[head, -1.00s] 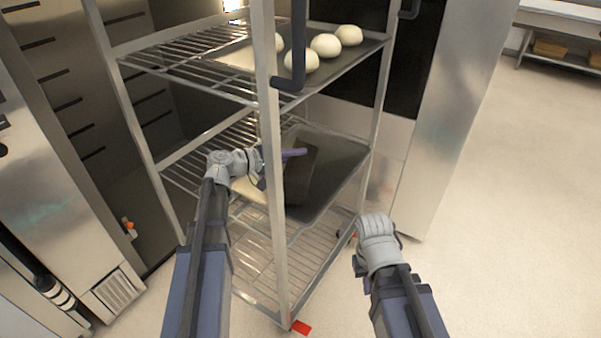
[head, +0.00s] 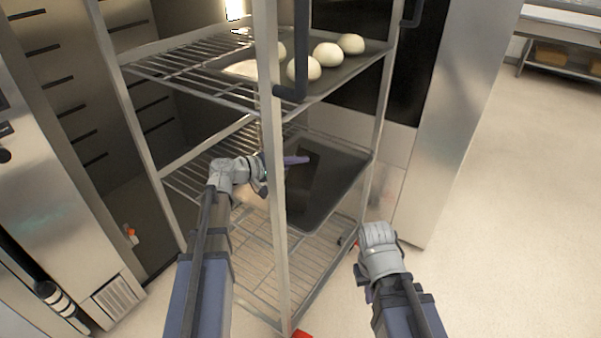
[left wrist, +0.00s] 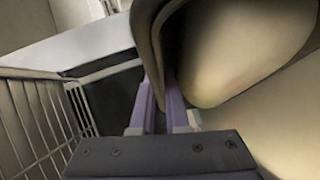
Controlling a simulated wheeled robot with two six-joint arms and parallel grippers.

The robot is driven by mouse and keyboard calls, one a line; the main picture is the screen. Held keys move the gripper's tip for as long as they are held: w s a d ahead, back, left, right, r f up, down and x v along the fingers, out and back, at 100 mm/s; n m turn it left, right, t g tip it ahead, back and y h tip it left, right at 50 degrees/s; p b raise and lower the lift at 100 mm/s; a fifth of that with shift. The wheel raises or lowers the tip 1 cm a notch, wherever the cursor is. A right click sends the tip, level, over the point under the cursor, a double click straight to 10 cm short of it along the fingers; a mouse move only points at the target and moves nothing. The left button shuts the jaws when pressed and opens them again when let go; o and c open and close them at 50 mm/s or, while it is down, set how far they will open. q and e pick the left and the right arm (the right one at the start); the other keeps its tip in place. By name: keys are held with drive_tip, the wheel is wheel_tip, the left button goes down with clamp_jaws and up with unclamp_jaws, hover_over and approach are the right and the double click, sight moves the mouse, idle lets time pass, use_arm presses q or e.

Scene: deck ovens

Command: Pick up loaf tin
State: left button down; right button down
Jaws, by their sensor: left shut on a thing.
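The loaf tin (head: 303,182) is dark and stands at the rack's middle level, over a dark baking tray (head: 343,178), partly hidden by the rack post. In the left wrist view the tin (left wrist: 157,40) shows close up, tilted in the picture, with pale dough (left wrist: 240,50) inside. My left gripper (head: 290,161) reaches into the rack from the left. Its purple fingers (left wrist: 162,100) are shut on the tin's wall. I cannot tell whether the tin touches the tray. My right gripper (head: 362,277) hangs outside the rack at the lower right; its fingers are mostly hidden.
The wire rack's front post (head: 273,190) stands right beside my left gripper. A tray with several dough balls (head: 326,54) is on the upper shelf. The lower wire shelf (head: 250,255) looks empty. The floor (head: 500,240) at the right is open.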

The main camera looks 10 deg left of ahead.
use_arm(q)
drive_tip(key=shift+r, duration=0.1)
wheel_tip(320, 180, up, 10)
drive_tip(key=p, duration=1)
